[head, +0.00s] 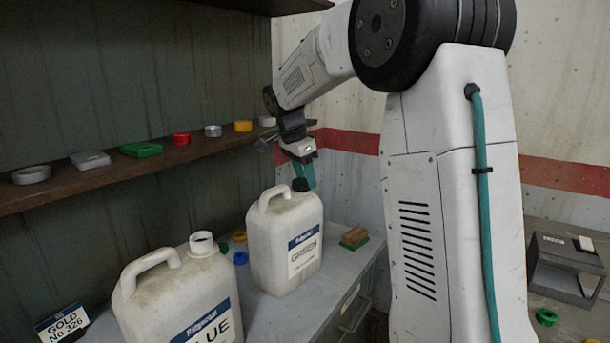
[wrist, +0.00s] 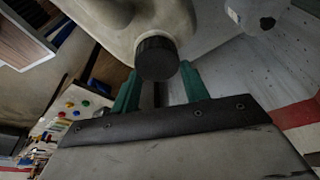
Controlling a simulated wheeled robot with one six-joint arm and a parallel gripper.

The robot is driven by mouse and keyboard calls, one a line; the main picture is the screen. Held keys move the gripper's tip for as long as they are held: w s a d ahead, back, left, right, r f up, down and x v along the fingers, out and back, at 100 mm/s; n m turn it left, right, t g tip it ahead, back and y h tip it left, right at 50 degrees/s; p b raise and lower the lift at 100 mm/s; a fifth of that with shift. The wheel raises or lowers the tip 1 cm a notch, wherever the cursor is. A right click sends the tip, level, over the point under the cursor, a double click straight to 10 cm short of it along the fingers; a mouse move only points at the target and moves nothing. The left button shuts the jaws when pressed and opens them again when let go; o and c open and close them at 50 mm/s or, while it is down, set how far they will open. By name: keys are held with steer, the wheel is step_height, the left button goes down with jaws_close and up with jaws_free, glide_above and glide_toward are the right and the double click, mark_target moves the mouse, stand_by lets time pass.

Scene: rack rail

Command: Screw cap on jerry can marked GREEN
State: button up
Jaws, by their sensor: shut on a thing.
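A black cap (head: 300,185) is between the teal fingers of my gripper (head: 305,174), at the top of the farther white jerry can (head: 263,235). In the wrist view the cap (wrist: 156,57) sits at the fingertips of my gripper (wrist: 160,80), against the can's pale top (wrist: 105,22). I cannot tell how far it is seated on the neck, which is hidden. A nearer white jerry can (head: 180,290) has an open neck and a label ending in "UE".
A wooden shelf (head: 95,178) along the left wall holds several coloured and grey lids. Blue rings (head: 240,258) and a yellow one lie between the cans. A brush (head: 354,238) lies right of the farther can. A sign (head: 62,323) reads "GOLD No 326".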

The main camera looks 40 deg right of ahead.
steer(key=m+g, duration=0.1)
steer(key=m, duration=0.4)
steer(key=m+g+y, duration=0.1)
steer(key=m, duration=0.3)
steer(key=shift+s+r, duration=0.1)
steer(key=o, duration=1.2)
